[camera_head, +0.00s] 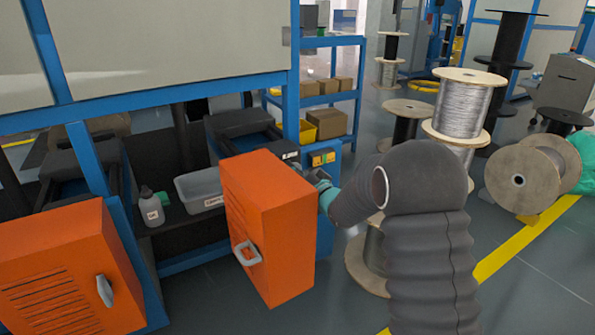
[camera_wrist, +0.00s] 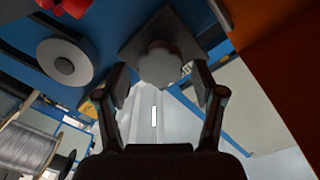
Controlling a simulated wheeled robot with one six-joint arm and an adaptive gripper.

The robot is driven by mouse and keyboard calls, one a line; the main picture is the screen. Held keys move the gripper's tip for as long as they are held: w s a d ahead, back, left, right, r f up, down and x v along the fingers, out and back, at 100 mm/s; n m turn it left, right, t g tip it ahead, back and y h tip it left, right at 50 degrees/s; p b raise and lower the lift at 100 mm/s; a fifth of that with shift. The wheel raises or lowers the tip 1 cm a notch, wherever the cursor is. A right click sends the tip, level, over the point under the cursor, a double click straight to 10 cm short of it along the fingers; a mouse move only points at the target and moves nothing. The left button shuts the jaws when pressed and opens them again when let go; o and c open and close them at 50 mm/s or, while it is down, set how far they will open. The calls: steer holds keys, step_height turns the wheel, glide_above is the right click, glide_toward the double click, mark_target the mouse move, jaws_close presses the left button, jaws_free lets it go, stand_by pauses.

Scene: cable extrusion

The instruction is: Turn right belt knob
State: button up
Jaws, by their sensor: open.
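In the wrist view, a pale grey knob (camera_wrist: 160,66) on a dark square plate (camera_wrist: 135,45) sits on a blue panel (camera_wrist: 105,25). My gripper (camera_wrist: 160,85) is open, with one finger on each side of the knob in the picture. Gaps show beside the knob, and I cannot tell how deep the fingers reach. A round light disc (camera_wrist: 65,62) with a grey centre is on the same panel to the left. In the head view, my gripper (camera_head: 322,186) is partly hidden behind an open orange door (camera_head: 268,225), and the knob cannot be made out.
The orange door stands close to my arm; an orange surface (camera_wrist: 285,80) also fills the wrist view's right side. A blue machine frame (camera_head: 295,75) rises behind. Cable spools (camera_head: 462,105) stand to the right. A bottle (camera_head: 151,207) and a grey bin (camera_head: 200,188) sit inside the machine.

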steer(key=v, duration=0.6)
steer(key=shift+s, duration=0.2)
steer(key=shift+d, duration=0.15)
steer(key=s+d+r+g+h+p, duration=0.35)
steer(key=s+d+r+h, duration=0.55)
steer(key=s+d+r, duration=0.5)
steer(key=s+d+f+g+p, duration=0.1)
steer(key=s+d+g+p, duration=0.1)
steer(key=s, duration=1.2)
steer(key=s+d+f+n+g+h+p, duration=0.1)
steer(key=s+g, duration=0.3)
steer(key=s, duration=1.1)
steer(key=shift+d+p, duration=0.4)
steer(key=shift+d, duration=0.05)
